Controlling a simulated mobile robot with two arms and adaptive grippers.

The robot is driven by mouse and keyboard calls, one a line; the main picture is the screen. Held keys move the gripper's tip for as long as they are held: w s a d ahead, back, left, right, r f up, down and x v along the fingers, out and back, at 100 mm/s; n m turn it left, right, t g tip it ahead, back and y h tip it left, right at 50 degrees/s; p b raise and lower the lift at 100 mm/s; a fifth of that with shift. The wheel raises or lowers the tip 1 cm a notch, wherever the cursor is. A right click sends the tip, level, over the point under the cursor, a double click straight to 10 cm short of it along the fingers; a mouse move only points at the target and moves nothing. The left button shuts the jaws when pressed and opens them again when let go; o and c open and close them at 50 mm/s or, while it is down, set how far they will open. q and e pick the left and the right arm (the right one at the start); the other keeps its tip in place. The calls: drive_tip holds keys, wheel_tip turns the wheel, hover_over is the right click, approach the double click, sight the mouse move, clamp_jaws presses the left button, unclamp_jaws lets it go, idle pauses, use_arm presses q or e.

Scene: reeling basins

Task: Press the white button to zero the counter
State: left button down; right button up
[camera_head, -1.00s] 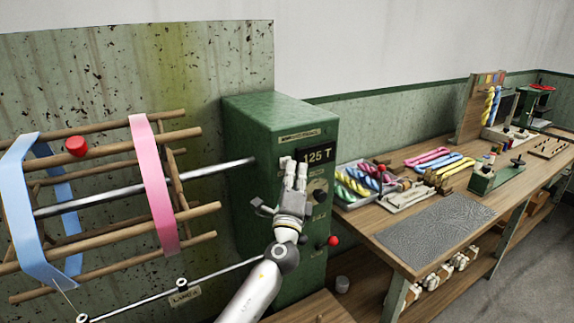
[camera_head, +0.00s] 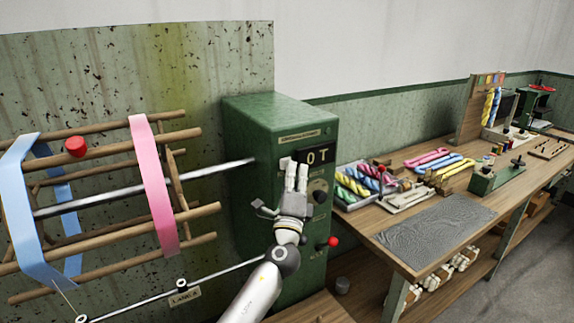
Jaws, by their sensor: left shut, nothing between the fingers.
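The counter (camera_head: 318,155) on the front of the green machine box (camera_head: 265,125) shows "0 T" on its dark display; any digits further left are hidden. A small part of the white button (camera_head: 285,161) shows just left of the display, behind my fingertips. My left gripper (camera_head: 297,168) is shut and empty, its fingertips pointing up at the panel by the button and the display's left end. I cannot tell whether the fingertips touch the button. My right gripper is not in view.
A dark knob (camera_head: 318,190) and a red-ended lever (camera_head: 333,242) sit on the panel near my gripper. A wooden reel with blue and pink bands (camera_head: 152,185) is at left. The workbench (camera_head: 400,262) at right holds a tray of coloured skeins (camera_head: 362,184) and a grey mat (camera_head: 437,228).

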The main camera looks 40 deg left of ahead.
use_arm(q)
drive_tip(key=shift+s+d, duration=0.2)
drive_tip(key=shift+d, duration=0.25)
drive_tip(key=d, duration=0.1)
drive_tip(key=s+d, duration=0.1)
drive_tip(key=d, duration=0.1)
drive_tip(key=s+d, duration=0.1)
drive_tip(key=shift+d, duration=0.3)
drive_tip(key=shift+w, duration=0.1)
idle(0.3)
